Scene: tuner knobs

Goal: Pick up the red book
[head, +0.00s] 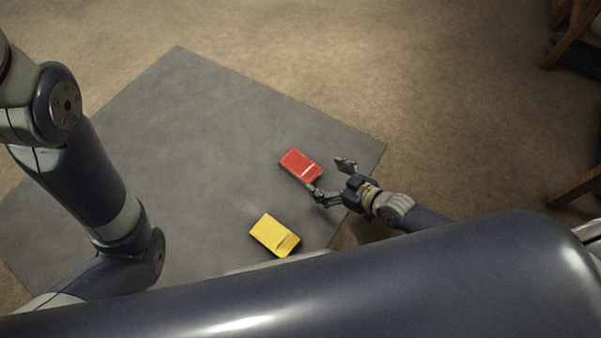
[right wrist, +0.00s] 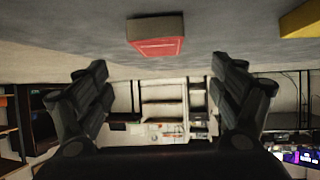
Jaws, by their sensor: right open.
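The red book (head: 301,165) lies on the grey surface (head: 180,130) near its right edge in the head view. My right gripper (head: 332,180) is open and empty, just to the right of the red book, with its fingers pointing toward it. In the right wrist view the red book (right wrist: 156,36) shows ahead, between the directions of the two open fingers (right wrist: 160,85), apart from them. My left arm comes in from the left in the head view, but its gripper is out of view.
A yellow book (head: 274,235) lies on the same surface nearer to me, below the red book in the head view. It also shows at the top right of the right wrist view (right wrist: 301,20). The surface's left and far parts are clear. Wooden furniture (head: 573,35) stands at the right.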

